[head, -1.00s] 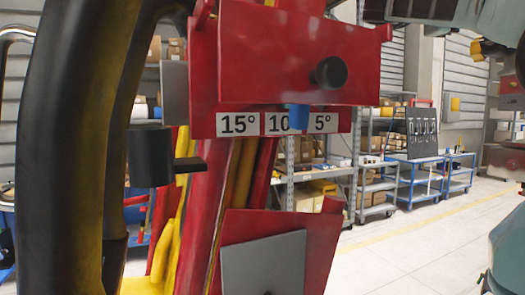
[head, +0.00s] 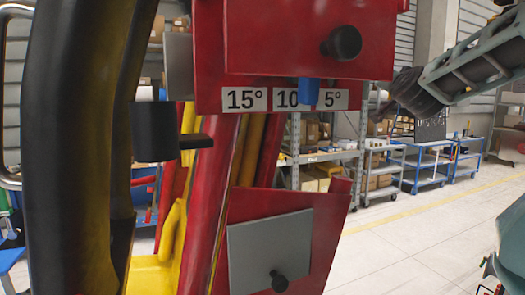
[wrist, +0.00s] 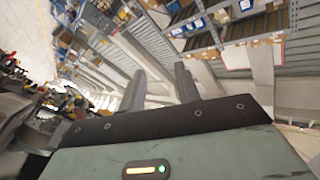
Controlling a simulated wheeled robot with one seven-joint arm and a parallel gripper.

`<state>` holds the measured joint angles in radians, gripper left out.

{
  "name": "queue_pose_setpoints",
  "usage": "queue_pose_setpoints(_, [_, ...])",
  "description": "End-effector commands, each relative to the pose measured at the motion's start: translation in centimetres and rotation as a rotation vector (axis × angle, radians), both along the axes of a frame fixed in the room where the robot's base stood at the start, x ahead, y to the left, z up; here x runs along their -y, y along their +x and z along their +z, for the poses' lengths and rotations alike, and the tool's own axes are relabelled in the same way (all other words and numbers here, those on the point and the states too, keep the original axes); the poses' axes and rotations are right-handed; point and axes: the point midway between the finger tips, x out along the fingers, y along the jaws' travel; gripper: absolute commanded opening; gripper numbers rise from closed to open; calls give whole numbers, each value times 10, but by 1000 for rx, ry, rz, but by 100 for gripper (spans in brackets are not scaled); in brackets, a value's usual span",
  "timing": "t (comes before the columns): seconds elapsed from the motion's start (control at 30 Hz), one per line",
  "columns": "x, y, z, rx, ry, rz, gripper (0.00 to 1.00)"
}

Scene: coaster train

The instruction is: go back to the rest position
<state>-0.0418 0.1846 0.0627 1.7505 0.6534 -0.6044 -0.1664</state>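My gripper (wrist: 160,70) shows in the wrist view with its two dark fingers apart and nothing between them. It is in free air, tilted against shelves and a shuttered wall. In the head view, a green-grey part of my arm reaches in from the upper right edge. I cannot make out the fingers there.
A red panel (head: 300,40) with a black knob (head: 342,42) stands close ahead. Its 15°, 10° and 5° labels have a blue pointer (head: 308,91) between 10° and 5°. A grey plate (head: 265,250) and black-yellow frame (head: 70,150) are near.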

Motion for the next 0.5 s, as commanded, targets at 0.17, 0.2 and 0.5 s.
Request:
queue_pose_setpoints(0.17, [-20, -38, -126, -384, -95, 179, 33])
queue_pose_setpoints(0.2, [-23, -51, -152, -467, -111, 212, 33])
queue_pose_setpoints(0.5, [-25, -188, -310, -1042, -187, 394, 33])
